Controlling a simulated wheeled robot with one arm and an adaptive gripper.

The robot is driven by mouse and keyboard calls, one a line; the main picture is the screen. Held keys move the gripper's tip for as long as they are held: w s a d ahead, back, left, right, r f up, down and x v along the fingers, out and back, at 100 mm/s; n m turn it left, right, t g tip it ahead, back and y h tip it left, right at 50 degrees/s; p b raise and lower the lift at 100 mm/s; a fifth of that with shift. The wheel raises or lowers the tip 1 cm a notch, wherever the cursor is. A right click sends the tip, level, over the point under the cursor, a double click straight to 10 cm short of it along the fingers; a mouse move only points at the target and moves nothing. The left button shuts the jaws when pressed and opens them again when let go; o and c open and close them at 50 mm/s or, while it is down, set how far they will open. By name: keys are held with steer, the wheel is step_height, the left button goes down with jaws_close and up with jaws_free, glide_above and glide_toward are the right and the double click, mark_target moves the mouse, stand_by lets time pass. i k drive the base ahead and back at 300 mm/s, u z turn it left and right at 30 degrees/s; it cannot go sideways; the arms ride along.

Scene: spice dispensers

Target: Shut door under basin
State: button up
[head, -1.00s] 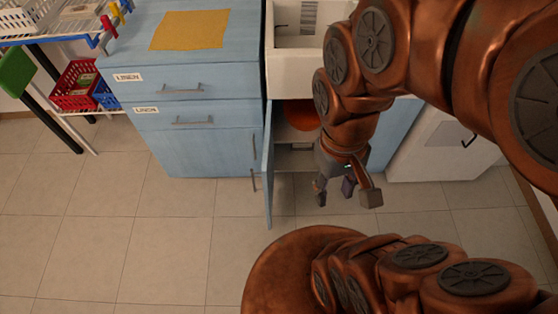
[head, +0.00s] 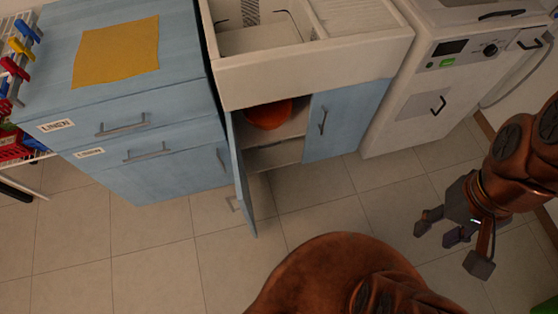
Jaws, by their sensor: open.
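The blue door (head: 241,178) under the white basin (head: 262,58) stands open, swung out toward me on its left-side hinge and seen nearly edge-on. Behind it the cupboard (head: 283,157) shows a shelf and a round orange-red object (head: 269,114). The right door (head: 346,120) under the basin is shut, with a vertical handle. My gripper (head: 447,238) is open and empty over the floor at the right, well apart from the open door and pointing down and left.
A blue drawer cabinet (head: 160,165) with a yellow cloth (head: 117,51) on top stands left of the basin. A white washing machine (head: 420,105) stands right. Tiled floor (head: 330,205) is clear before the cupboard. A rack with coloured clips (head: 15,68) is at far left.

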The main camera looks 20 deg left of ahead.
mark_target(238, 187)
steer(key=z, duration=0.85)
steer(key=k, duration=1.45)
steer(key=u, duration=1.75)
steer(key=i, duration=0.5)
steer(key=z, duration=0.15)
steer(key=k, duration=0.35)
steer(key=u, duration=0.85)
steer(key=i, duration=0.2)
steer(key=u, duration=1.3)
